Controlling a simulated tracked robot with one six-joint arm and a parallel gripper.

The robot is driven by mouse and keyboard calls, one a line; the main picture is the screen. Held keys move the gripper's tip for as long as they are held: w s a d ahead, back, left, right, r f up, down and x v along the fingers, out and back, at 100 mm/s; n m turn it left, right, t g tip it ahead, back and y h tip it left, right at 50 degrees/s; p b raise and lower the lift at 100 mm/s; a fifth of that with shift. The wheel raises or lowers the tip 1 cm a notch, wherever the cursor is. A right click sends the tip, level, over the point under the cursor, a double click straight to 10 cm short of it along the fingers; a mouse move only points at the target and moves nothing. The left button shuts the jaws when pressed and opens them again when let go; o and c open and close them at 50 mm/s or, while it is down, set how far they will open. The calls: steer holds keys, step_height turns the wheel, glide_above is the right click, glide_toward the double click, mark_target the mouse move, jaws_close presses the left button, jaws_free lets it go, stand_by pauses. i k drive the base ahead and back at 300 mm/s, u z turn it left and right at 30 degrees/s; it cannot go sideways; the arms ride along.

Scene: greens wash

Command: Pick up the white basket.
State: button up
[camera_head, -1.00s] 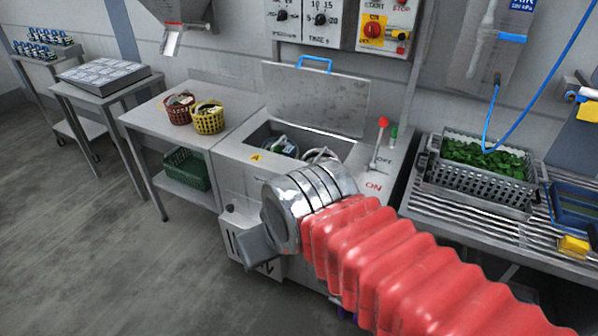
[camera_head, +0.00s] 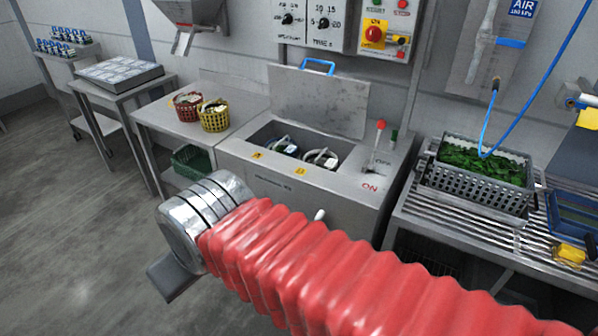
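Two round baskets sit in the open basin of the metal washer (camera_head: 300,190). The right one (camera_head: 321,158) has a pale, whitish rim and handle and looks like the white basket; its lower part is hidden in the basin. My gripper (camera_head: 172,278) is at the lower left, low in front of the washer and well apart from both baskets. Only a grey part of it shows beyond the silver wrist, so its opening cannot be seen.
The washer's lid (camera_head: 318,100) stands raised behind the basin. A red-knobbed lever (camera_head: 378,140) rises at its right. A red basket (camera_head: 187,106) and a yellow basket (camera_head: 214,118) stand on the left table. A grey crate of greens (camera_head: 470,185) is on the right rack.

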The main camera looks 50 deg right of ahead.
mark_target(331, 163)
steer(key=u, duration=0.6)
steer(key=k, duration=1.15)
steer(key=z, duration=1.8)
steer(key=i, duration=0.65)
steer(key=u, duration=0.05)
